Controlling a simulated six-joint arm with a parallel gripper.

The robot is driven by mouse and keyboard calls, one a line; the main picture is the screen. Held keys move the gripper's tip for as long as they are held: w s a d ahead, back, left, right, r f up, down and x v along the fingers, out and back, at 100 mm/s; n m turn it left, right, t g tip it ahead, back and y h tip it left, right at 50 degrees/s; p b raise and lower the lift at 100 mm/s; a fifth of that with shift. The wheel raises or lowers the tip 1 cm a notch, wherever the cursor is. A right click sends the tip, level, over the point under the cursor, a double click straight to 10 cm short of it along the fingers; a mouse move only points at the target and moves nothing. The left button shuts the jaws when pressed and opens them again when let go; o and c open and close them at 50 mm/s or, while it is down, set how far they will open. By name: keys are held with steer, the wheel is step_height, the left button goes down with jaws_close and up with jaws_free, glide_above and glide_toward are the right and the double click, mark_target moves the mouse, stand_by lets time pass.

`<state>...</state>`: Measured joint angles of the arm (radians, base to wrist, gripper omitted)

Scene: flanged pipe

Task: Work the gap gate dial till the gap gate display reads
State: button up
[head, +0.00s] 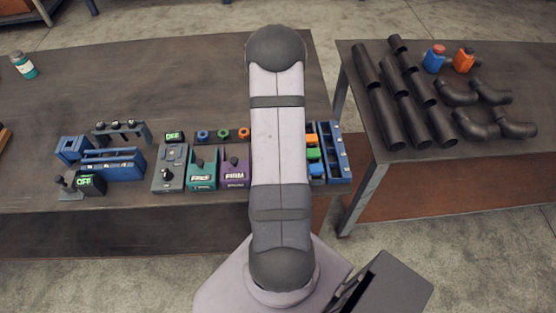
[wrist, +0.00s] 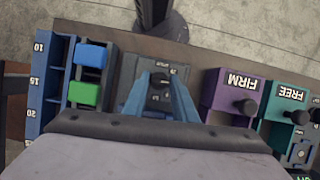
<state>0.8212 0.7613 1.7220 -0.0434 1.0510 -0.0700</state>
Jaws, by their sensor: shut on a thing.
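In the wrist view my gripper (wrist: 160,84) has its two blue fingers closed around a small dark dial (wrist: 160,77) on a dark grey unit (wrist: 127,72). This dial is probably the gap gate dial, but its label is too small to read surely. The fingers hide part of the dial and of the unit's face. In the head view my arm covers this unit and the gripper. No reading on a gap gate display can be made out in either view.
The purple FIRM box (wrist: 232,92) and teal FREE box (wrist: 287,105) stand beside the unit, each with a dark knob. On the other side are blue (wrist: 91,56) and green (wrist: 84,95) blocks and a blue scale (wrist: 49,80). Dark pipes (head: 385,117) lie on the right table.

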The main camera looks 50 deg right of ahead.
steer(key=shift+m, duration=0.4)
steer(key=shift+d, duration=0.1)
steer(key=o, duration=1)
steer(key=shift+o, duration=0.2)
steer(key=shift+r, duration=0.1)
steer(key=b+v, duration=0.2)
steer(key=v, duration=0.5)
steer(key=shift+r, duration=0.1)
